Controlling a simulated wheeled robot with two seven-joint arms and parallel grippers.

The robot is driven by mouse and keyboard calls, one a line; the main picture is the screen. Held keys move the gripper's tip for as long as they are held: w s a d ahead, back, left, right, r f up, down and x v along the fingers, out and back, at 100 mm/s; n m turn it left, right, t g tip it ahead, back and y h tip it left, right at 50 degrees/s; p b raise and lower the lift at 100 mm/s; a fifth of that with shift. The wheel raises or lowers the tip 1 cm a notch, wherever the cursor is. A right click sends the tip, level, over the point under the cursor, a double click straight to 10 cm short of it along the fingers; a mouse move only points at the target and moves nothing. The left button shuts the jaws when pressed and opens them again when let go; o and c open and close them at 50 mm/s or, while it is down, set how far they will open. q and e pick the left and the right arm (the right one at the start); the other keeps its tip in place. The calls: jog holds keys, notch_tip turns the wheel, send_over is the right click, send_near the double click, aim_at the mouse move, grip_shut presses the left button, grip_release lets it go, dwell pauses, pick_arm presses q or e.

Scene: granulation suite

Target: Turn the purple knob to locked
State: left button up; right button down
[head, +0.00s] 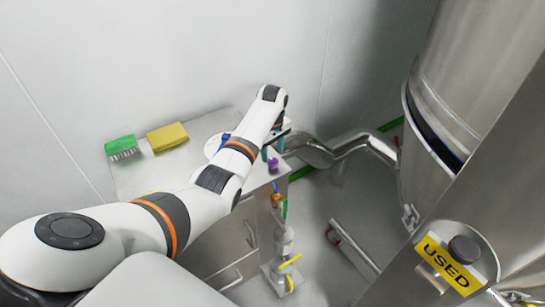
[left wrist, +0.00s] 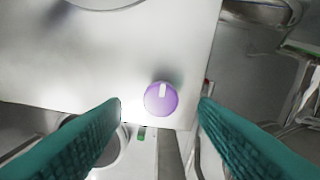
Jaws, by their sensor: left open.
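The purple knob (left wrist: 160,100) is round, with a white pointer mark that points to the top of the left wrist view. It sits near the edge of a pale metal surface, and it also shows small in the head view (head: 273,165). My left gripper (head: 272,150) is open, with teal fingers. In the left wrist view its fingers stand apart on either side of the knob, and neither is seen touching it. No locked marking can be read. My right gripper is not in view.
The metal cabinet top (head: 135,178) also bears a green brush (head: 121,147) and a yellow sponge (head: 167,137). Bent steel pipe (head: 345,152) and a large steel vessel (head: 470,60) with a USED sign (head: 447,264) are to the right.

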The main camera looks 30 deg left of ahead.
aim_at(272, 160)
pick_arm(q)
jog(key=shift+f, duration=1.7)
jog(key=c, duration=1)
